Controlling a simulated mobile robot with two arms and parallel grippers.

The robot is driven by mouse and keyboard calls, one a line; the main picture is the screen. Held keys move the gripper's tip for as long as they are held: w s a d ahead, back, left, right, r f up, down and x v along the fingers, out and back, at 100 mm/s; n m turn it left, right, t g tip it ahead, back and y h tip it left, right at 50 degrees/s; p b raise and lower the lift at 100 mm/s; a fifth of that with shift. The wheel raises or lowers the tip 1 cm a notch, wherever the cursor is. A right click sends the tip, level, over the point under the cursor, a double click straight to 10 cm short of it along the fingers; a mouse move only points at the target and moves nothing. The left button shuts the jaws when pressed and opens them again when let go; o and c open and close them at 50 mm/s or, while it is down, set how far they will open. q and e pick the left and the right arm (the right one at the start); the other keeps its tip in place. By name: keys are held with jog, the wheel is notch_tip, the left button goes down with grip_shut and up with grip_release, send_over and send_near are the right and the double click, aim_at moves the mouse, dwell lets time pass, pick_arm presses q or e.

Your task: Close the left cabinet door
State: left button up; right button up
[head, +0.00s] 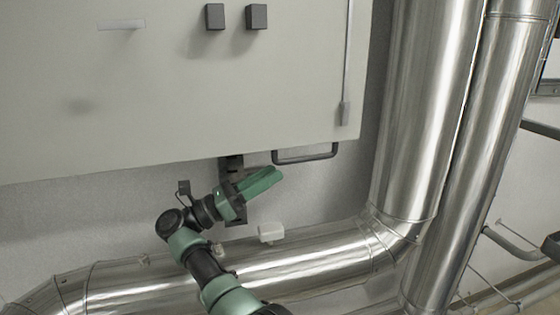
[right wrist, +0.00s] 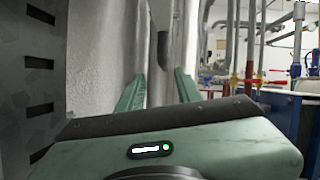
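The pale grey cabinet front (head: 200,90) fills the upper left of the head view. It carries two dark square blocks (head: 235,16) and a pale bar (head: 121,24). A thin vertical strip (head: 348,60) runs near its right edge. I cannot tell from this angle which part is the left door or whether it is open. My right gripper (head: 276,175) is just below the cabinet's bottom edge, its green fingers pointing right. In the right wrist view its two fingers (right wrist: 158,92) are apart with nothing between them. My left gripper is not in view.
A dark bar loop (head: 305,157) hangs under the cabinet, close to my right fingers. Shiny pipes run below (head: 310,262) and upright at the right (head: 425,100). A small white box (head: 270,232) sits by the lower pipe. A slotted dark surface (right wrist: 35,80) is close at left in the wrist view.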

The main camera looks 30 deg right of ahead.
aim_at(294, 160)
jog(key=p+x, duration=0.1)
jog(key=x, duration=0.1)
jog(key=p+x, duration=0.3)
jog(key=x, duration=0.1)
jog(key=shift+s+d+r+p, duration=0.2)
jog(key=shift+s+r+p, duration=0.15)
jog(key=shift+r, duration=0.2)
jog(key=shift+d, duration=0.25)
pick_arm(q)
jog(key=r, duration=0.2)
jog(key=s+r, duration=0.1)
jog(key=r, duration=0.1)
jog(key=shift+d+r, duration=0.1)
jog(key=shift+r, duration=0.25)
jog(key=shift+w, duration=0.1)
pick_arm(e)
grip_shut()
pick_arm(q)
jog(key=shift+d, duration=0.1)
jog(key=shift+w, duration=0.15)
